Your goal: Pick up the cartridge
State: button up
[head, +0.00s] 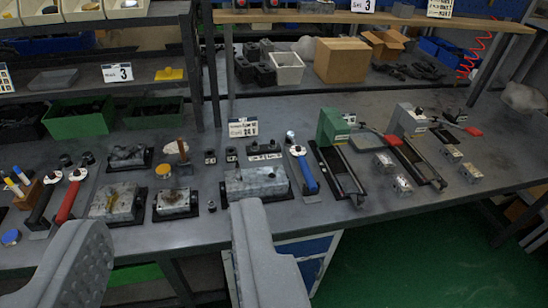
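My gripper (168,216) is open and empty. Its two grey fingers reach in from the bottom left, wide apart, with tips near the bench's front edge. I cannot tell for certain which part is the cartridge. Small dark cylindrical parts (210,157) stand on the bench behind the blocks, and another one (231,154) is beside them. A large grey metal valve block (256,182) lies beyond the right fingertip. A smaller block (174,202) and a wider one (118,203) lie between and beyond the fingers.
Red-handled (67,203) and blue-handled (306,178) tools lie on the grey bench (395,212). A green upright fixture (333,127) stands to the right. Shelves with green bins (80,120) and a cardboard box (342,60) are behind. Green floor (430,260) is open at front right.

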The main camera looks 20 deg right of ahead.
aim_at(255, 146)
jog(key=z, duration=0.5)
jog(key=i, duration=2)
jog(key=u, duration=0.5)
